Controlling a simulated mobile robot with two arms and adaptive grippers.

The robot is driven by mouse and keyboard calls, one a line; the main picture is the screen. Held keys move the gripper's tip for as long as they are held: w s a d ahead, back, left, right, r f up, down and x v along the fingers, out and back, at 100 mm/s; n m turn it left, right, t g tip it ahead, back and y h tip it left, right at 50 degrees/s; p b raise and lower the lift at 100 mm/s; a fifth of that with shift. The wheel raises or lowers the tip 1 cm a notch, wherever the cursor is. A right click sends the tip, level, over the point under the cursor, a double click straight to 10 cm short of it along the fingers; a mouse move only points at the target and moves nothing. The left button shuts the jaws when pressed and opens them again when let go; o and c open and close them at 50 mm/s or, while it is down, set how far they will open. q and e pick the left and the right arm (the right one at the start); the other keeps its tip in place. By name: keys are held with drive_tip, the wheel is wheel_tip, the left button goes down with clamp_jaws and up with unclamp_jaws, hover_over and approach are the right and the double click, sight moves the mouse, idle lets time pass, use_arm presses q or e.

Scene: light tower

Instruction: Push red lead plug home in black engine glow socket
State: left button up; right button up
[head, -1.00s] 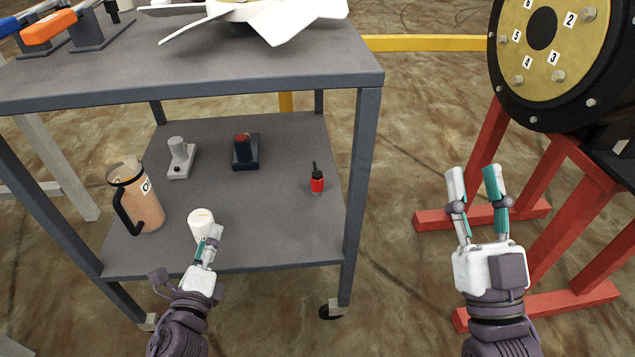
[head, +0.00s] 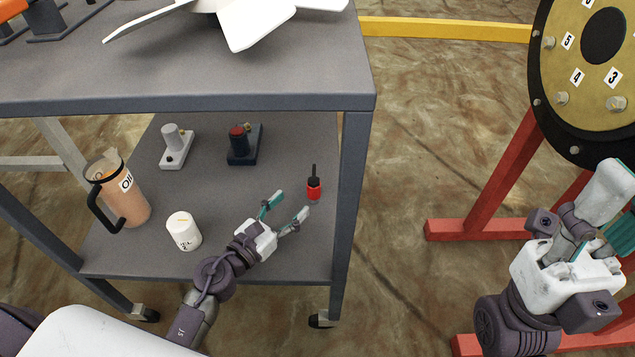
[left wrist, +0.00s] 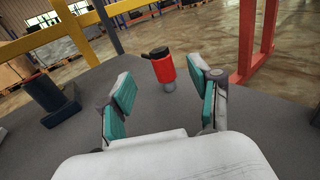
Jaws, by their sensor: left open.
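The red lead plug (head: 314,189), a red body with a black tip on top, stands upright on the cart's lower shelf near its right side. My left gripper (head: 284,208) is open and empty, just left of the plug and apart from it. In the left wrist view the plug (left wrist: 165,74) shows ahead between the two open fingers. The black block with a red top (head: 241,146), apparently the black socket, stands farther back on the shelf; it also shows at the left wrist view's left edge (left wrist: 46,95). My right gripper (head: 613,215) is open and empty at the right edge, partly cut off.
The cart's front right leg (head: 348,200) rises near the plug.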

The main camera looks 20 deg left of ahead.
sight(309, 186)
use_arm(q)
drive_tip(key=x, duration=0.4)
drive_tip(key=shift+w+d, duration=0.1)
drive_tip(key=shift+w, duration=0.15)
drive_tip(key=x, duration=0.5)
drive_tip(key=shift+w, duration=0.15)
clamp_jaws()
